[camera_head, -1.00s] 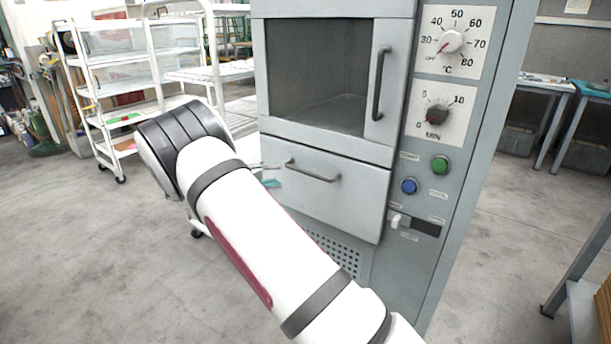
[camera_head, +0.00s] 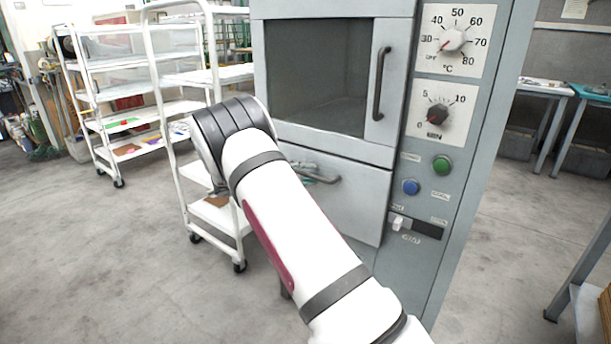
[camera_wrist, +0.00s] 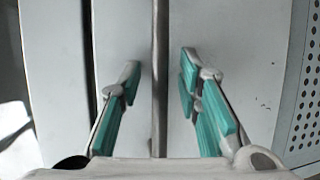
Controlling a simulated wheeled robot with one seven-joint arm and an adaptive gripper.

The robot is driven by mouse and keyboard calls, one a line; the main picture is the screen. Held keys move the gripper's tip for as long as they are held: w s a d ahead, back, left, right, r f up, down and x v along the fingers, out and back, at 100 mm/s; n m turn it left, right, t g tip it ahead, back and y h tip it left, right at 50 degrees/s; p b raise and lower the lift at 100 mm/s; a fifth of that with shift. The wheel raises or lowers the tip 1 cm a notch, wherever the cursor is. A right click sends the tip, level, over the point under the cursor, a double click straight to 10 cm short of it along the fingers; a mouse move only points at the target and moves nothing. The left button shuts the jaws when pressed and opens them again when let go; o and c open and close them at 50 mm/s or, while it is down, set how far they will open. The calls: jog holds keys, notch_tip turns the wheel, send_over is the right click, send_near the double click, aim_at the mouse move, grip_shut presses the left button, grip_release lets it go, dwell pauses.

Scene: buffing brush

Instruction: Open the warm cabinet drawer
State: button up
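The warm cabinet's grey drawer (camera_head: 352,215) sits below the windowed door, and its front looks shut. Its dark bar handle (camera_head: 333,181) is partly hidden by my arm and gripper. My gripper (camera_head: 312,173) is at the handle, mostly hidden behind my arm in the head view. In the wrist view, my gripper (camera_wrist: 159,75) is open, with teal pads on both fingers. The handle (camera_wrist: 160,60) runs as an upright bar between the fingers, with a gap on each side. The drawer front (camera_wrist: 235,35) lies behind it.
The door handle (camera_head: 381,84) is above the drawer. Dials, a green button (camera_head: 441,165) and a blue button (camera_head: 411,187) are on the right panel. A white trolley (camera_head: 218,217) stands close to the cabinet's left side. A perforated panel (camera_wrist: 306,100) lies beside the drawer front in the wrist view.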

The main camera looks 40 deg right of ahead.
jog(key=shift+c, duration=0.5)
grip_shut()
jog(key=s+a+p, duration=0.1)
jog(key=s+a, duration=0.3)
jog(key=a, duration=0.7)
jog(key=s+a+p, duration=0.1)
jog(key=s+a, duration=0.3)
jog(key=a, duration=0.7)
jog(key=s+a+p, duration=0.1)
jog(key=s+a, duration=0.3)
jog(key=a, duration=0.7)
jog(key=shift+a, duration=0.25)
jog(key=shift+o, duration=0.5)
grip_release()
